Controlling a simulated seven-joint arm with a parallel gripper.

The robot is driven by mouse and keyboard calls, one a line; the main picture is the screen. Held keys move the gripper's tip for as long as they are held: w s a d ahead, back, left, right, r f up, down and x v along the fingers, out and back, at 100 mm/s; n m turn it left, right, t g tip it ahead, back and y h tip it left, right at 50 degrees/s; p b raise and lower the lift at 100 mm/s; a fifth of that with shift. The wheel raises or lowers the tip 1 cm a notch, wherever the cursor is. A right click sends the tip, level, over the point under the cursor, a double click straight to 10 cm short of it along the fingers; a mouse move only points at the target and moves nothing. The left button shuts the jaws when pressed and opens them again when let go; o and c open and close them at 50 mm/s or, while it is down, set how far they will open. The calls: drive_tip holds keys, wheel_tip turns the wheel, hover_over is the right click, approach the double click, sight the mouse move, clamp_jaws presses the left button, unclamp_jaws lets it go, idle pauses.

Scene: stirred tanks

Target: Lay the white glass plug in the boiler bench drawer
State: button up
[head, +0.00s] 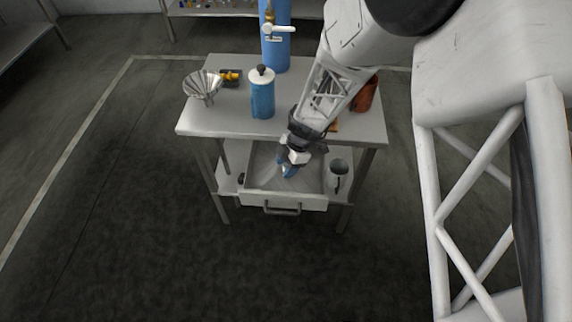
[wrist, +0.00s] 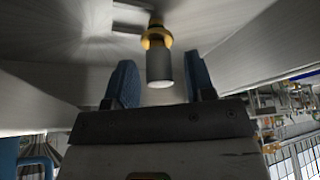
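The boiler bench drawer (head: 283,200) is pulled out at the front of the bench, with its handle facing me. My gripper (head: 287,169) points down into the drawer's open top. In the wrist view the two blue fingers of my gripper (wrist: 161,82) stand apart. Between and beyond them is the white plug (wrist: 159,67), a pale cylinder with a brass collar. A gap shows on each side of the plug, so neither finger appears to touch it. Whether it rests on the drawer floor is hard to tell. In the head view I cannot make the plug out.
A reddish-brown object (head: 367,95) is partly behind my arm. A metal jug (head: 338,174) stands right of the drawer.

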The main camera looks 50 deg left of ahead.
drive_tip(key=shift+r, duration=0.1)
drive_tip(key=v, duration=1.2)
drive_tip(key=shift+w, duration=0.1)
idle(0.5)
idle(0.5)
